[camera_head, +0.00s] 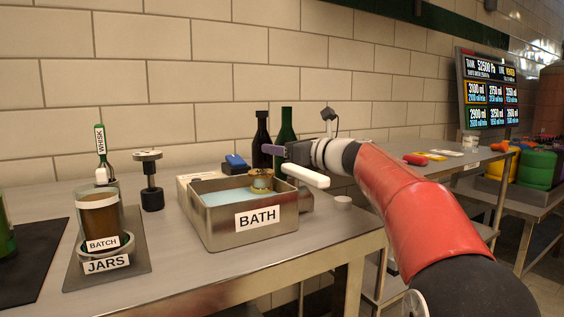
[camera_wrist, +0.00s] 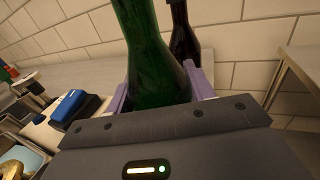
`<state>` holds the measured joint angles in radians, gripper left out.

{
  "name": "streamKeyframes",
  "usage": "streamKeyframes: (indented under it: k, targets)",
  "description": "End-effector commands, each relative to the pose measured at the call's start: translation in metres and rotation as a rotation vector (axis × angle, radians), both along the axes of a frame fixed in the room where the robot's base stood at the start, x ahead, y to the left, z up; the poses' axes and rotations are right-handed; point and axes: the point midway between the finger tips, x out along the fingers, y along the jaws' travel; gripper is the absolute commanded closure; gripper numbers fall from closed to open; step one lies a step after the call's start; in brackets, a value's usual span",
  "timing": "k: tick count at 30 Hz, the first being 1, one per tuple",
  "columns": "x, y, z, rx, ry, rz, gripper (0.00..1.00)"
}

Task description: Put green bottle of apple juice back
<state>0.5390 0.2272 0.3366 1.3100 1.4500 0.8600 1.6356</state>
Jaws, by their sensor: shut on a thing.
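The green bottle (camera_head: 286,128) is upright near the wall at the back of the steel table, just right of a dark brown bottle (camera_head: 262,138). My gripper (camera_head: 275,150) is shut on the green bottle. In the wrist view the green bottle (camera_wrist: 152,62) is between the purple fingers of my gripper (camera_wrist: 160,91), with the dark bottle (camera_wrist: 183,38) close behind it. The green bottle's base is hidden, so I cannot tell whether it touches the table.
A steel bath (camera_head: 208,224) with liquid stands in front of the bottles, with a blue-topped object (camera_head: 235,163) behind it. A jar labelled BATCH (camera_head: 99,220) and a black stand (camera_head: 151,180) are at left. A second table (camera_head: 420,152) lies right, past a gap.

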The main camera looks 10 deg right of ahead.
Motion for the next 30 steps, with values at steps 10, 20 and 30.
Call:
streamKeyframes:
  k: [10, 20, 30]
  targets:
    - [-0.0004, 0.0003, -0.0157, 0.000, -0.003, 0.000, 0.85]
    - [-0.0001, 0.0001, -0.0188, 0.000, -0.001, 0.000, 0.26]
    - [-0.0001, 0.0000, -0.0144, 0.000, -0.001, 0.000, 0.25]
